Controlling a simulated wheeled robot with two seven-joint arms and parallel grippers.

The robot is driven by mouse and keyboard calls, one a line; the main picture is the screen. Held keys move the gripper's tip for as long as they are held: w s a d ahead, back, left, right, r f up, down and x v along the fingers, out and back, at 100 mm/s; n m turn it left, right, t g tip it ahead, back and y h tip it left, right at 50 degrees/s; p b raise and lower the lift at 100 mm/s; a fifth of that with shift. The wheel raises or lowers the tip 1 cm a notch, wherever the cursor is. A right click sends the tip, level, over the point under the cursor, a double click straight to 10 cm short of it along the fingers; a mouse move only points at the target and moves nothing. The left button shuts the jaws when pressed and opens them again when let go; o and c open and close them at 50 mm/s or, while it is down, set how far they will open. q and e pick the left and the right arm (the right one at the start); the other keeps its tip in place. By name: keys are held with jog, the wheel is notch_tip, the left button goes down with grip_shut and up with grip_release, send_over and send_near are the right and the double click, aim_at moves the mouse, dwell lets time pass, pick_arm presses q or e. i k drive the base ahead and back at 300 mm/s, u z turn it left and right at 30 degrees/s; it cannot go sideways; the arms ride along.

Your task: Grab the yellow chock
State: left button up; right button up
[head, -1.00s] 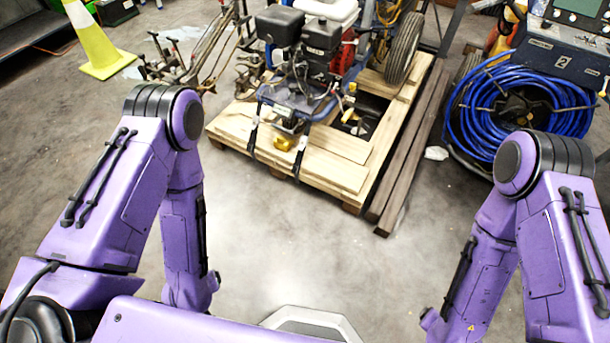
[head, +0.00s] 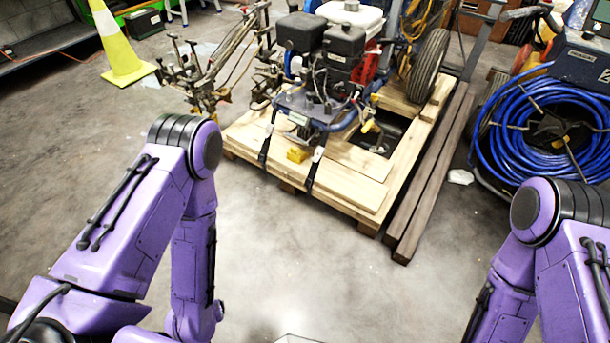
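A small yellow block, which looks like the chock (head: 298,154), sits on the front part of the wooden pallet (head: 345,190), just below the line striper (head: 325,80). It lies close to a dark strap that runs over the pallet's front edge. My two purple arms show at the left and right of the head view, both bent downward and well short of the pallet. Neither gripper is in view, and nothing of mine touches the block.
Dark wooden beams (head: 437,170) lie along the pallet's right side. A blue hose reel (head: 540,130) stands at the right. A yellow-green cone (head: 120,50) stands at the back left. The concrete floor before the pallet is clear.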

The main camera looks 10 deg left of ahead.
aim_at(297, 155)
jog(key=u, duration=2.2)
jog(key=i, duration=1.1)
jog(key=z, duration=3.3)
